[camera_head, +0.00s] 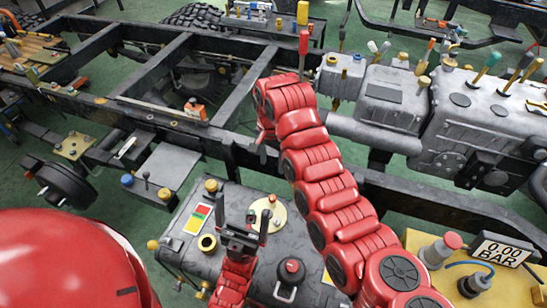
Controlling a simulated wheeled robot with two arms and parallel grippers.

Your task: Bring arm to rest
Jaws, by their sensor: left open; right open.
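My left gripper (243,212) is in the lower middle of the head view. Its two black fingers point up and stand apart, with nothing held between them. It shows over the dark grey tank-like unit (205,262). My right arm is red and segmented, and it reaches from the lower right up to the chassis frame (150,103). It bends over at its far end. My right gripper (263,150) is small and dark below that bend, by the near frame rail, and partly hidden. It appears open, and I see nothing held in it.
A grey engine-like block (465,125) with several coloured levers is at right. A yellow unit with a "0.00 BAR" display (503,249) is at lower right. A wheel hub (65,183) and a wooden tool board (30,50) are at left. Green floor shows between the rails.

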